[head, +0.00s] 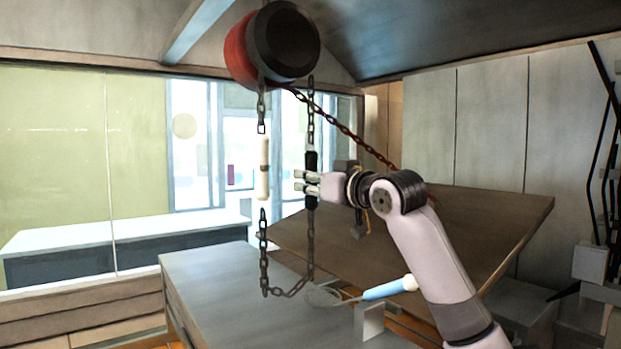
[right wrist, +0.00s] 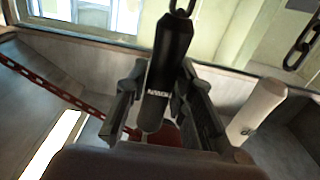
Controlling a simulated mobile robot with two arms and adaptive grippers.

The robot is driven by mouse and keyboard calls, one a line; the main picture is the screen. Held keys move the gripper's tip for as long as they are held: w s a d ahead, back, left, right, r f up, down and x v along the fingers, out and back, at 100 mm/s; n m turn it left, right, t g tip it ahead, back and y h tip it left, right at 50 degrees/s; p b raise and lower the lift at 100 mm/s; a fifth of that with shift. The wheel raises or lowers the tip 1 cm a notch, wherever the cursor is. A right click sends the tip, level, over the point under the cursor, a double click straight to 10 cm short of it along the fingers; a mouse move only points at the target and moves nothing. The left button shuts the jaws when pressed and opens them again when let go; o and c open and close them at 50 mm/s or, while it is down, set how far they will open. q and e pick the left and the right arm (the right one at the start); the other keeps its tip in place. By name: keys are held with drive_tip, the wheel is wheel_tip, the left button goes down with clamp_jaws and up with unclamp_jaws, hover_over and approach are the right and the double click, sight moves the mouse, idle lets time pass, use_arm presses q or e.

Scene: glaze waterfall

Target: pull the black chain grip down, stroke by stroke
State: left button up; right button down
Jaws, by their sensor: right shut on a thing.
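The black chain grip (head: 311,165) hangs upright on the right strand of the hand chain (head: 311,235). My right gripper (head: 307,182) is shut on the lower part of the black grip. In the right wrist view the black grip (right wrist: 168,65) sits between the two fingers of the right gripper (right wrist: 165,105). A white grip (head: 264,168) hangs on the left strand at a similar height, apart from the gripper. The chain runs up to a red and black hoist (head: 285,42) under the ceiling. My left gripper is not in view.
A red load chain (head: 345,130) slants from the hoist to a large tilted brown board (head: 480,225) behind my arm. A grey table (head: 215,275) lies below the chain loop. A blue-handled tool (head: 385,290) is near its right side.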

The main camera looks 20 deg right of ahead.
wheel_tip(320, 180, down, 14)
drive_tip(key=b, duration=0.7)
drive_tip(key=shift+f+b, duration=0.2)
drive_tip(key=shift+b, duration=0.15)
wheel_tip(320, 180, up, 12)
drive_tip(key=p, duration=1)
drive_tip(key=shift+r+p, duration=0.1)
drive_tip(key=shift+p, duration=0.3)
drive_tip(key=shift+r, duration=2.6)
